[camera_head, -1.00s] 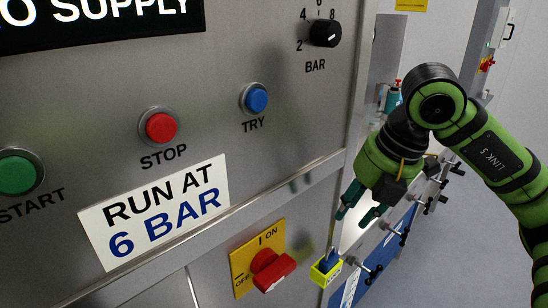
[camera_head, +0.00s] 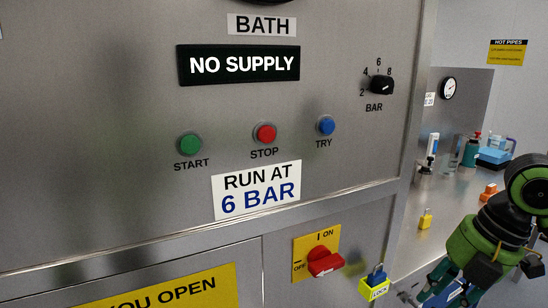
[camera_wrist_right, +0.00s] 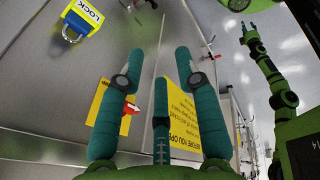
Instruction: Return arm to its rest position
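My right gripper (camera_head: 436,294) is at the lower right in the head view, to the right of the yellow padlock marked LOCK (camera_head: 376,285). The padlock also shows in the wrist view (camera_wrist_right: 82,22), apart from the fingers. Another green arm with a small teal gripper (camera_wrist_right: 248,34), apparently my left, shows at the upper right of the wrist view; its finger state is unclear.
The steel panel has a red switch (camera_head: 324,262) with its handle near horizontal, toward OFF. Above are START (camera_head: 190,145), STOP (camera_head: 265,134) and TRY (camera_head: 326,125) buttons, a BAR knob (camera_head: 381,85) and a NO SUPPLY display (camera_head: 239,65). A bench (camera_head: 440,200) holds bottles and yellow and orange items.

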